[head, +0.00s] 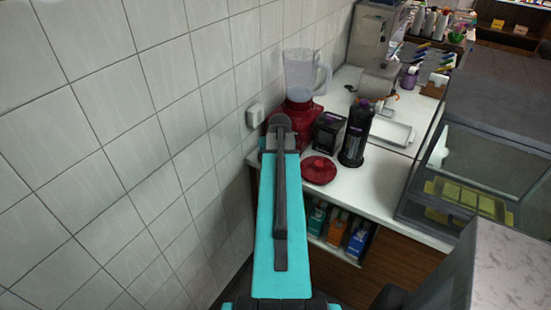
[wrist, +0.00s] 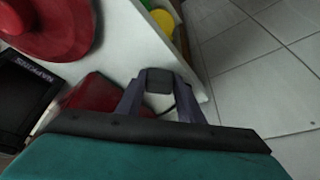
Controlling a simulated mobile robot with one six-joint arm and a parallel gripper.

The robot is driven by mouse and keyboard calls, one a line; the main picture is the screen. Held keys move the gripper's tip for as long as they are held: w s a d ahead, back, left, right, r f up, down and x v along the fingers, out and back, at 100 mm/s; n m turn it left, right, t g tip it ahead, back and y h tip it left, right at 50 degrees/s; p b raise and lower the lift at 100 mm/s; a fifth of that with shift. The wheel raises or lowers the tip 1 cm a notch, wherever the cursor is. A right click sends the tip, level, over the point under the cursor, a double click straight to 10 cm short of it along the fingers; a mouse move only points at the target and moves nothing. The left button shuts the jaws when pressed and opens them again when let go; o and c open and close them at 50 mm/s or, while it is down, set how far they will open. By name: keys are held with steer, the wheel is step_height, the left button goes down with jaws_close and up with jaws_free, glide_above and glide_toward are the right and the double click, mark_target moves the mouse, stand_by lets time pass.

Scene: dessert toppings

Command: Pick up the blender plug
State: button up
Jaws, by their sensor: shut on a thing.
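The blender (head: 300,75) stands on the counter against the tiled wall, with a clear jug on a red base. The red base also shows in the wrist view (wrist: 100,93), partly behind my gripper. In the wrist view, my gripper (wrist: 160,84) has its two fingers closed on a small dark block (wrist: 160,80), which appears to be the blender plug. A thin dark cord (wrist: 170,109) shows between the fingers, near the red base. In the head view, my turquoise arm covers the gripper and the plug.
A white wall outlet (head: 255,115) is left of the blender. A red lid (head: 319,170), a black napkin box (head: 327,131) and a dark bottle (head: 355,135) stand close to the right. A glass case (head: 470,165) is at right.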

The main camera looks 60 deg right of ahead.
steer(key=shift+r, duration=0.15)
steer(key=shift+r+b, duration=1)
steer(key=shift+r, duration=0.6)
steer(key=s+a+b, duration=0.3)
steer(key=s+a, duration=0.1)
steer(key=s, duration=0.2)
steer(key=shift+s+a+r, duration=0.2)
steer(key=shift+a+r, duration=0.05)
steer(key=shift+b, duration=0.55)
steer(key=b, duration=0.3)
steer(key=shift+s+a, duration=0.15)
steer(key=shift+s, duration=0.1)
steer(key=s+b, duration=0.1)
steer(key=b, duration=0.5)
steer(key=shift+a, duration=0.3)
steer(key=b, duration=0.4)
steer(key=shift+s+a, duration=0.3)
steer(key=shift+a, duration=0.1)
